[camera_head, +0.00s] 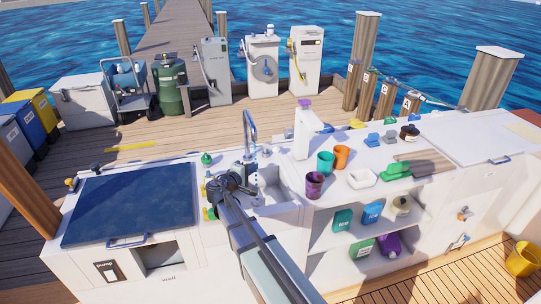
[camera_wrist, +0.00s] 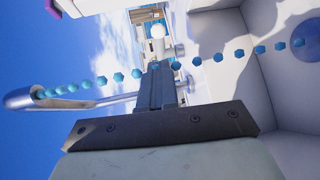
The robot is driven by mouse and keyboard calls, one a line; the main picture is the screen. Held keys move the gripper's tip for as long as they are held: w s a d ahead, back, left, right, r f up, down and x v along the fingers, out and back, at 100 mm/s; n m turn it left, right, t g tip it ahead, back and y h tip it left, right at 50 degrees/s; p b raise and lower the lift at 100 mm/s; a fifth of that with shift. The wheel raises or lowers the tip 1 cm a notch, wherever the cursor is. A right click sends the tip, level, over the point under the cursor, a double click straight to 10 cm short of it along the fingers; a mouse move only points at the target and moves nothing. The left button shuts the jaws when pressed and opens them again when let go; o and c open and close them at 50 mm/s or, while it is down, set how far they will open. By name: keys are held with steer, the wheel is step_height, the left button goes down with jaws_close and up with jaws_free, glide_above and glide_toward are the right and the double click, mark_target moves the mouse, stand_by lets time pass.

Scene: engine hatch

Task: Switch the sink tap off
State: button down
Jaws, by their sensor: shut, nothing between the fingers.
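The sink tap (camera_head: 250,128) has a tall curved metal spout standing over the sink basin (camera_head: 270,187) in the head view. Blue drops run down from its spout, so water is flowing. In the wrist view the tap's spout (camera_wrist: 40,98) lies sideways at the left, and a line of blue water drops (camera_wrist: 265,49) runs right toward the basin's drain. My gripper (camera_wrist: 155,85) is shut and empty, with its fingers near the tap's stem and the water line. A round pale knob (camera_wrist: 158,31) shows beyond the fingertips. In the head view my arm hides the tap's base.
Orange (camera_head: 341,157) and teal (camera_head: 325,162) cups, a purple cup (camera_head: 314,184) and a white dish (camera_head: 362,179) stand on the counter right of the sink. A dark blue hatch lid (camera_head: 130,208) lies to the left. Small green and yellow items stand at the sink's left edge.

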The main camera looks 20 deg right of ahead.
mark_target(275, 152)
steer(key=shift+s, duration=0.1)
stand_by(0.5)
steer(key=x, duration=1.4)
steer(key=shift+a, duration=0.1)
